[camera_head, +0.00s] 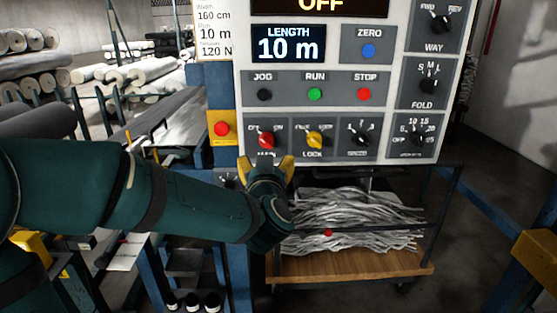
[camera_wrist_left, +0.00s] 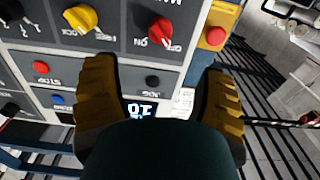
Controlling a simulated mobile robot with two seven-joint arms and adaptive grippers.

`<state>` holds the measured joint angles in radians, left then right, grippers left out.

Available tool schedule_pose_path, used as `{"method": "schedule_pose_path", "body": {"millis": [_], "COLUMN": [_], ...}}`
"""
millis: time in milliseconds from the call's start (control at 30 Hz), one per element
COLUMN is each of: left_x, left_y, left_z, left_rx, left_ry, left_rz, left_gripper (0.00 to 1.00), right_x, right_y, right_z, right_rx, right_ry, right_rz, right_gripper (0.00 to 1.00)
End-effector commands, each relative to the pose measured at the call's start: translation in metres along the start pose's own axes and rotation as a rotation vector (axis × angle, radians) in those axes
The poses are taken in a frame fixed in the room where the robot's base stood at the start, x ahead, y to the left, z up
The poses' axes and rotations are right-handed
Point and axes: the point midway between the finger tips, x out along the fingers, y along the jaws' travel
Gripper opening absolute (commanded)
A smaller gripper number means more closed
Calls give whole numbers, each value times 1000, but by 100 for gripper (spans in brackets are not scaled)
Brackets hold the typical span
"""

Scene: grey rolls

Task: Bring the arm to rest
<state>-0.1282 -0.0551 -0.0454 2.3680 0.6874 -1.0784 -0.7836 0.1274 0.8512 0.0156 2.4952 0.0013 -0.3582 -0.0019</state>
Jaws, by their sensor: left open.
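My left arm (camera_head: 190,205) reaches in from the left across the lower part of the head view. Its left gripper (camera_head: 264,162) is open, with yellow fingers spread just below the red main knob (camera_head: 267,139) of the control panel. In the left wrist view the gripper (camera_wrist_left: 155,72) also shows open, with nothing between its fingers. The red knob (camera_wrist_left: 157,30) and the yellow lock knob (camera_wrist_left: 81,17) lie ahead of it there. I cannot tell whether a fingertip touches the panel. My right gripper is not in view.
The control panel (camera_head: 345,91) reads OFF and LENGTH 10 m. A red button on a yellow box (camera_head: 221,130) sits at its left. A cart (camera_head: 350,263) with grey strips stands below. Rolls (camera_head: 150,78) lie on racks at left. A blue rail with a yellow box (camera_head: 538,257) is at right.

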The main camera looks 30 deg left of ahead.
Motion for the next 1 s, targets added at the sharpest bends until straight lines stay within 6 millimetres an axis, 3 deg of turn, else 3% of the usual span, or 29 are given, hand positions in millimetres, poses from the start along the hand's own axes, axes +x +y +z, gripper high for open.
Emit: {"method": "schedule_pose_path", "body": {"millis": [233, 367, 467, 533, 667, 867, 1000], "left_x": [1, 4, 4, -1, -24, -90, -151], "left_y": [2, 22, 49, 68, 95, 113, 110], "left_z": [4, 36, 88, 132, 216, 337, 406], "left_rx": [2, 17, 33, 40, 44, 39, 34], "left_ry": [-8, -71, -179, -278, -490, -857, -1126], "left_rz": [7, 72, 169, 245, 366, 504, 561], "left_gripper": [71, 71, 71, 71, 71, 71, 71], "right_x": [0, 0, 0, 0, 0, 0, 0], "right_y": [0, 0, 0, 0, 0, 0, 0], "right_z": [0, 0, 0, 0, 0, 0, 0], "right_rx": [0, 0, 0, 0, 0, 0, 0], "right_ry": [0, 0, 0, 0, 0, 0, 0], "right_rz": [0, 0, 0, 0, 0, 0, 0], "right_gripper": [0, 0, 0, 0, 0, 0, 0]}}
